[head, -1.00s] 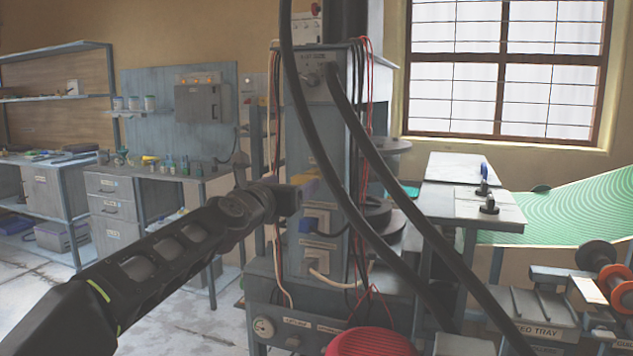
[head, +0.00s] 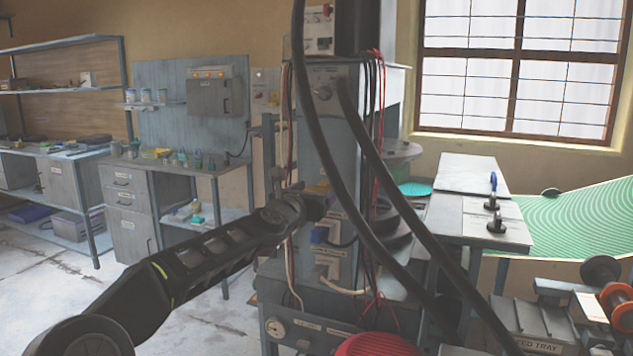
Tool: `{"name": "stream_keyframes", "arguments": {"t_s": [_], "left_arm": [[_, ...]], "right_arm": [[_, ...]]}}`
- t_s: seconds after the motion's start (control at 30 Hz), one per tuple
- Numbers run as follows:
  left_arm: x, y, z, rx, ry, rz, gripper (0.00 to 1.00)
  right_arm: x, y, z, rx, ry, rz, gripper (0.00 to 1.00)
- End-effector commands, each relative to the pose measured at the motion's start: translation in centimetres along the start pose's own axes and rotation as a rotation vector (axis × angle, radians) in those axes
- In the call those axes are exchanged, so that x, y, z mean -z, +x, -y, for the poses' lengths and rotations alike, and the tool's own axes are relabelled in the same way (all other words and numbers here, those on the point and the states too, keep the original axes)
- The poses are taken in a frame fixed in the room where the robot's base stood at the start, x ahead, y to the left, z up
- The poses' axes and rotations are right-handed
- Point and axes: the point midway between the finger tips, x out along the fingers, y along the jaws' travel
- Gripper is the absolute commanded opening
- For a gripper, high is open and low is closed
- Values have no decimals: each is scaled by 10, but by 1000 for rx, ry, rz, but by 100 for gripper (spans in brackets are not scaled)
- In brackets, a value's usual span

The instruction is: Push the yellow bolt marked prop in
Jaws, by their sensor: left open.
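The press column (head: 329,130) stands in the middle of the head view. A small yellow part (head: 318,188), which looks like the bolt, shows on its front face just above my gripper. Its marking is too small to read, and my gripper hides its lower part. My left gripper (head: 322,206) is open, its tip close in front of the column face at the yellow part. I cannot tell whether it touches. A blue plug (head: 322,234) sits just below the gripper. My right gripper is not in view.
Two thick black hoses (head: 400,200) hang across the column's right side, close to my gripper. Thin red and black wires (head: 372,150) run down behind them. A red round object (head: 378,345) is below. Workbenches (head: 125,210) stand left, with clear floor in front.

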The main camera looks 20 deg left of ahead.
Motion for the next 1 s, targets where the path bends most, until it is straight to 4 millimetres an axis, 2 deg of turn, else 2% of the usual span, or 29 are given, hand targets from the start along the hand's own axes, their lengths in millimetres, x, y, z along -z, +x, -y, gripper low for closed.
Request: {"name": "stream_keyframes", "arguments": {"t_s": [0.27,1.0], "left_arm": [[1,1,0,0,1,0,76],[1,1,0,0,0,0,15]], "right_arm": [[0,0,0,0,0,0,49],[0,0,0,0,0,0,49]]}}
